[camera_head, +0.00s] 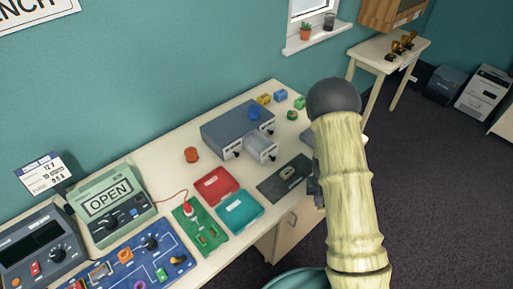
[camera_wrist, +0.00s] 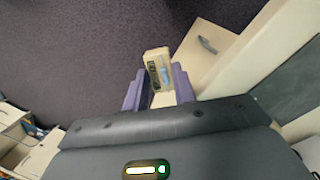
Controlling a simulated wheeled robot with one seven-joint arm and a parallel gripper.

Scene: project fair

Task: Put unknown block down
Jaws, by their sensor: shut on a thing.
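My gripper (camera_wrist: 158,88) is shut on a small beige block (camera_wrist: 151,56) with dark and light-blue markings on its face. The block sits between the two purple-grey fingers in the wrist view. Behind it show dark carpet and the cabinet front. In the head view my pale arm covers most of the gripper and hides the block. The gripper's visible edge is by the front edge of the workbench (camera_head: 163,168), right of a dark mat (camera_head: 270,188).
A grey drawer unit (camera_head: 225,132) stands on the bench with a drawer pulled out. Red (camera_head: 216,186) and teal (camera_head: 240,211) trays lie in front. Several small coloured blocks sit at the back right. Panels and an OPEN sign (camera_head: 110,200) fill the left end.

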